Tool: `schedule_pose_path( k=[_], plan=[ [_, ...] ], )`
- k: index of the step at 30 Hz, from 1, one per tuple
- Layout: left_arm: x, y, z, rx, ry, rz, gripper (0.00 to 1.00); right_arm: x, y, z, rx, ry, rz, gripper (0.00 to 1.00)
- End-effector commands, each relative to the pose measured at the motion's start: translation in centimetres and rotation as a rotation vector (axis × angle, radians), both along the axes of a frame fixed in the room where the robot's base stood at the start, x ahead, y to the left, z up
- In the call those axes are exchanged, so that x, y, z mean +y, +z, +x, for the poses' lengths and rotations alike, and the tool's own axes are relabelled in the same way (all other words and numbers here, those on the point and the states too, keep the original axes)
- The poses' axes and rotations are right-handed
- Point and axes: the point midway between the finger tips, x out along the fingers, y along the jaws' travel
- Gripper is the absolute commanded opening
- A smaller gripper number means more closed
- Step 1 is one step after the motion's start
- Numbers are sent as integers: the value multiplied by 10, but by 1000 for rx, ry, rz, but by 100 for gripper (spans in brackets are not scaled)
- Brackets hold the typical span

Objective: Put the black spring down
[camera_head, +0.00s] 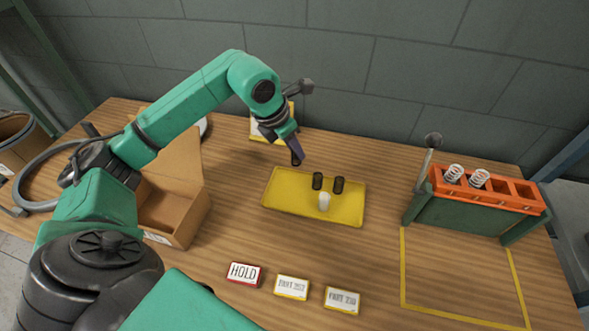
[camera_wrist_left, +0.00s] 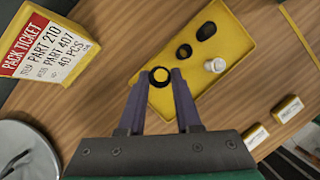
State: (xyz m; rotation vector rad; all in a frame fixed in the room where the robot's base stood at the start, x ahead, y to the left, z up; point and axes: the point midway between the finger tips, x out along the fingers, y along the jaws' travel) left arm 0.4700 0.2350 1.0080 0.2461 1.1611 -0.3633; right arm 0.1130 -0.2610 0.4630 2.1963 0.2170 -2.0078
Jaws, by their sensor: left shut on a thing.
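My left gripper (camera_head: 296,159) is shut on a black spring, above the table just behind the yellow tray's back edge in the head view. In the left wrist view the held black spring (camera_wrist_left: 160,77) shows end-on as a dark ring between the fingertips (camera_wrist_left: 160,74). The yellow tray (camera_head: 345,213) holds two other black springs, the left one (camera_head: 317,181) and the right one (camera_head: 338,185), standing side by side. A white piece (camera_head: 324,202) stands in front of them. In the head view the held spring is hard to make out against the dark fingers. My right gripper is not in view.
An open cardboard box (camera_head: 177,215) stands left of the tray. A ticket stand (camera_head: 262,130) is behind my gripper. Small signs, one reading HOLD (camera_head: 244,273), line the front. An orange rack (camera_head: 505,203) with two pale springs stands at right. Bare table lies between tray and rack.

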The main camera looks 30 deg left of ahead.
Motion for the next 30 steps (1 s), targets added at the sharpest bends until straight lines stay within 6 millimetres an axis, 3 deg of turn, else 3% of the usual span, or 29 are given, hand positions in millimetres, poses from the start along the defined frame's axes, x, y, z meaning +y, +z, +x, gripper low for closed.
schedule_pose_path(
  k=[3, 12, 21, 22, 24, 30],
  plan=[
    [0, -30, -1, 6, 0, -1, 0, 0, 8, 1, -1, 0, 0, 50],
    [-1, -79, 0, 2, -1, -2, 0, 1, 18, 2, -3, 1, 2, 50],
    [0, -85, 0, -1, -1, -1, 0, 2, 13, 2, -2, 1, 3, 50],
    [0, -84, 0, -1, -1, -1, 40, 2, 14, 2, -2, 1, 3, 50],
    [0, -84, 0, -1, -1, -1, 63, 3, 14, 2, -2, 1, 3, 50],
    [0, -83, 0, 0, -1, 0, 63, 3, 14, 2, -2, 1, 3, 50]
  ],
)
